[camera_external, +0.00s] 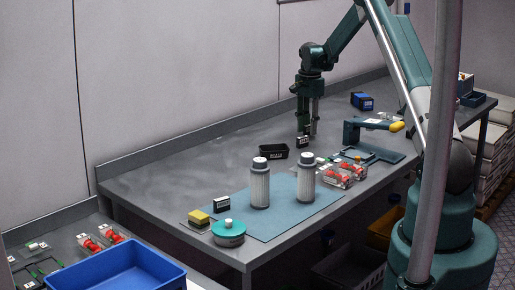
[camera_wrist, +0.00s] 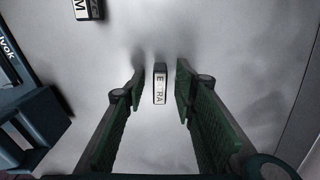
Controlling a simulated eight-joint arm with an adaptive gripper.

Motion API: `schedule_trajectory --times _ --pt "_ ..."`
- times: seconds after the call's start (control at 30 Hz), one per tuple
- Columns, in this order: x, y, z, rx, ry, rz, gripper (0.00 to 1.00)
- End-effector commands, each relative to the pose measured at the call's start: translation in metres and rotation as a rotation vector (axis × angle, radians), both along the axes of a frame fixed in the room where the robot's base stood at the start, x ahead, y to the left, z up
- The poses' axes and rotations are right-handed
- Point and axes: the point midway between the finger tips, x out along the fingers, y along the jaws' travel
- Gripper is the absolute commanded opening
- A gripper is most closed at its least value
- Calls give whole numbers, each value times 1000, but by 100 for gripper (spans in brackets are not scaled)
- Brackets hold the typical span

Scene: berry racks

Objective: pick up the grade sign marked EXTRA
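The EXTRA grade sign (camera_wrist: 160,84) is a small dark block with a white face lettered EXTRA. In the wrist view it stands between the tips of my two green-padded fingers, with a gap on both sides. My gripper (camera_wrist: 160,82) is open and empty. In the external view my gripper (camera_external: 308,132) points straight down at the rear middle of the grey bench, and the sign (camera_external: 303,142) shows at its fingertips. I cannot tell how far down the fingers reach beside the sign.
Another dark sign (camera_wrist: 88,9) with a letter M shows at the wrist view's top. A black labelled tray (camera_external: 273,152), two ribbed canisters (camera_external: 260,185) on a blue mat (camera_external: 285,217) and a teal-framed device (camera_external: 362,132) stand nearby. Bench (camera_external: 205,150) left of the gripper is clear.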

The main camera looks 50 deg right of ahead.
Motion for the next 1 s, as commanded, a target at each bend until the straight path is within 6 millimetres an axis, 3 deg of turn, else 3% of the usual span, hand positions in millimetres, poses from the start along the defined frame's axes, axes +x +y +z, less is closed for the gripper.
schedule_trajectory --times 0.53,0.77,1.0 --pt "0 0 -1 0 0 0 28" --pt "0 0 -1 0 0 0 2" --pt "0 0 -1 0 0 0 2"
